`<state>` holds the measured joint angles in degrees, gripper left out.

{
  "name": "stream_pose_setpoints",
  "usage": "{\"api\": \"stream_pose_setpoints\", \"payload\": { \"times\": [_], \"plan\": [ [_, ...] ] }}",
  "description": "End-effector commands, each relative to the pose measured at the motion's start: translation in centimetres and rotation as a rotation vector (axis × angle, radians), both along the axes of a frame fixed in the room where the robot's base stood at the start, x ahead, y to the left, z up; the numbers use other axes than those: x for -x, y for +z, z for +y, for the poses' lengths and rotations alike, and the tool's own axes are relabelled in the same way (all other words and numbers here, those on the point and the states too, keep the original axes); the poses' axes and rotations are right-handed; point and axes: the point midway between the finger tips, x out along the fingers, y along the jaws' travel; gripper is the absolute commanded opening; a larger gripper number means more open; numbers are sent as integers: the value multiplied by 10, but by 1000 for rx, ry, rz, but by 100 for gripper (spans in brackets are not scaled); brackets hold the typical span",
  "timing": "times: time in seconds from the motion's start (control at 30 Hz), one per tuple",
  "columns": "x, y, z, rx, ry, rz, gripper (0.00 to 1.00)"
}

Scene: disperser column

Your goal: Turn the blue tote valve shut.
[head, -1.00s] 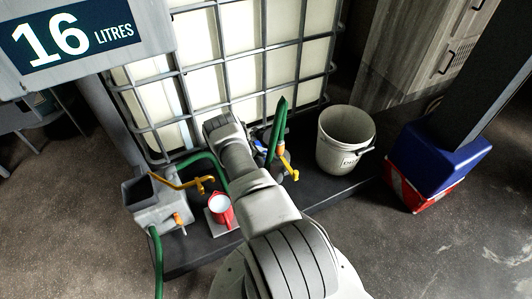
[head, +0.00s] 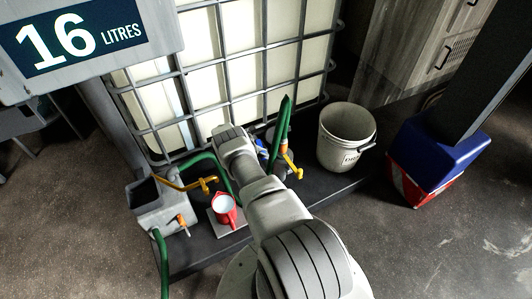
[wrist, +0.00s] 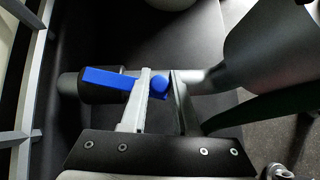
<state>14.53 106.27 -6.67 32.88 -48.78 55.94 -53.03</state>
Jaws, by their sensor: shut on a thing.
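The blue tote valve handle (wrist: 108,80) shows in the wrist view as a flat lever with a round knob at its right end. It lies nearly along the grey outlet pipe (wrist: 203,78), slightly angled to it. My gripper (wrist: 160,84) is shut on the knob end, one finger on each side. In the head view, a small blue part of the handle (head: 262,148) shows just right of my wrist, low in front of the white caged tote (head: 232,68). My arm hides the fingers there.
A green hose (head: 280,125) and a yellow lever (head: 293,166) are right of my wrist. A white bucket (head: 345,140) stands further right. A display (head: 80,32) reads 16 litres.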

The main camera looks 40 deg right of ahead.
Motion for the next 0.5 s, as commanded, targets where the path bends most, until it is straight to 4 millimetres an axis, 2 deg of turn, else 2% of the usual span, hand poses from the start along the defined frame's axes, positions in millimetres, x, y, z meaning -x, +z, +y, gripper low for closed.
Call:
{"api": "stream_pose_setpoints", "payload": {
  "times": [0.17, 0.2, 0.3, 0.37, 0.5],
  "plan": [
    [-2, 1, 1, -2, 4, -4, 0],
    [-2, 1, 1, -2, 4, -4, 31],
    [-2, 1, 1, -2, 4, -4, 49],
    [-2, 1, 1, -2, 3, -4, 59],
    [-1, 0, 1, -2, 1, -2, 59]
  ]
}}
